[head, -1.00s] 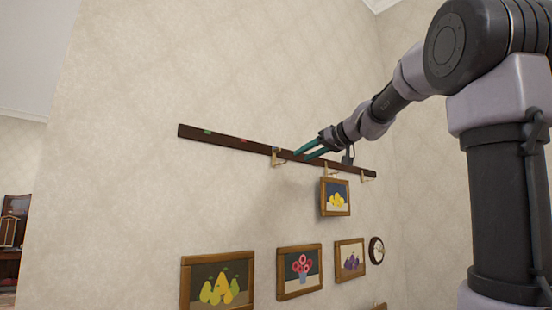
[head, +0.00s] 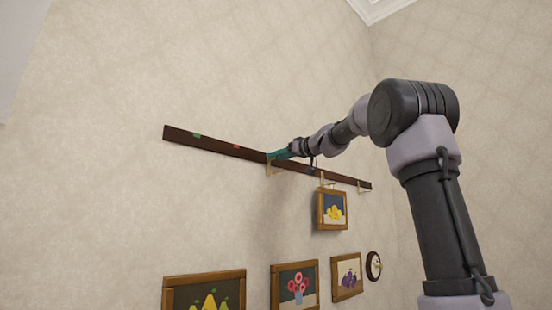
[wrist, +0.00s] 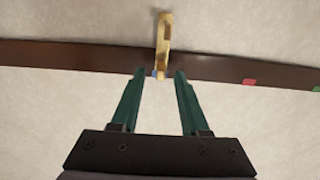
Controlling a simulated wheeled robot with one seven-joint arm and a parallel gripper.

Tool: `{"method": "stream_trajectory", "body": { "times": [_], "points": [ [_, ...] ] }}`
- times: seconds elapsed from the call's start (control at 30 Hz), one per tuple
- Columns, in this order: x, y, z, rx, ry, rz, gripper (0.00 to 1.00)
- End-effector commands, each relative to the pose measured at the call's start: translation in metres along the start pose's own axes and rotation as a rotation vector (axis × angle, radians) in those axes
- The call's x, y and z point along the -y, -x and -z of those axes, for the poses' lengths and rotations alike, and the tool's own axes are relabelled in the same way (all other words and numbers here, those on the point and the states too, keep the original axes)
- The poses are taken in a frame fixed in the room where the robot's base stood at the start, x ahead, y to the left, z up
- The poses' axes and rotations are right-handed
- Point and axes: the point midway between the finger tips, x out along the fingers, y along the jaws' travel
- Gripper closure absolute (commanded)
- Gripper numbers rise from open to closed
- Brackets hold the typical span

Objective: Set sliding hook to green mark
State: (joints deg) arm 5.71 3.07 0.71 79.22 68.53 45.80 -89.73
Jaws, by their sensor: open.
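A dark rail (head: 215,147) runs along the wall, with a green mark (head: 196,135) near its left end and a red mark (head: 236,146) to the right of it. A brass hook (head: 269,167) hangs on the rail right of the red mark. My gripper (head: 277,155) is open at this hook. There the red mark (wrist: 249,82) and green mark (wrist: 316,89) lie to the right. Contact cannot be told.
Two more hooks sit further right on the rail, a middle one (head: 322,179) and an end one (head: 363,187). A framed lemon picture (head: 331,210) hangs below the middle one. The rail between hook and green mark is clear.

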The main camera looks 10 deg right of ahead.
Motion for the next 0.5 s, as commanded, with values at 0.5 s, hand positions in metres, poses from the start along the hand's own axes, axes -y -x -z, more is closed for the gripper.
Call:
{"method": "stream_trajectory", "body": {
  "times": [0.5],
  "points": [
    [0.001, -0.016, 0.000, 0.000, 0.000, 0.001, 0.70]
  ]
}}
